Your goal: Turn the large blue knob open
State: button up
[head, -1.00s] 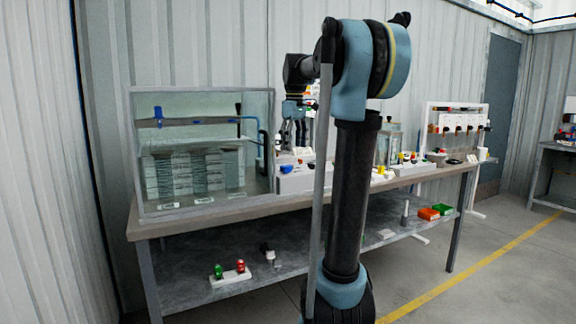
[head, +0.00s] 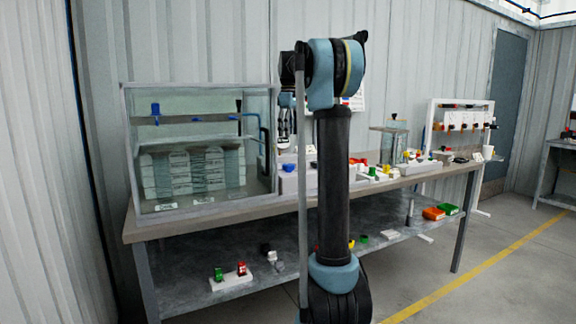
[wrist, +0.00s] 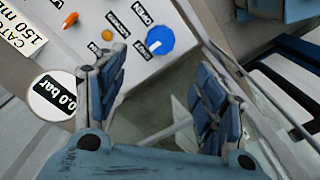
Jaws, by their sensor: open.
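The large blue knob (wrist: 160,40) is a round disc with a white mark, on a white panel (wrist: 135,68) at the top centre of the wrist view. It also shows as a small blue spot on the bench in the head view (head: 289,167). My gripper (wrist: 160,68) is open, with its two blue-padded fingers apart. In the wrist view the knob appears just beyond the gap between the fingertips, and nothing is between them. In the head view my gripper (head: 283,130) points down above the panel, partly hidden by my arm.
A round gauge reading 0.0 bar (wrist: 52,97) and a small orange knob (wrist: 70,20) lie left of the blue knob. A glass tank (head: 198,150) stands left on the bench (head: 225,215). Several fittings fill the bench to the right; the floor in front is clear.

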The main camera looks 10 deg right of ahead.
aim_at(289, 164)
notch_tip(289, 164, down, 14)
jog(key=shift+r, duration=0.15)
dwell(0.3)
jog(key=shift+c, duration=0.6)
jog(key=c, duration=0.9)
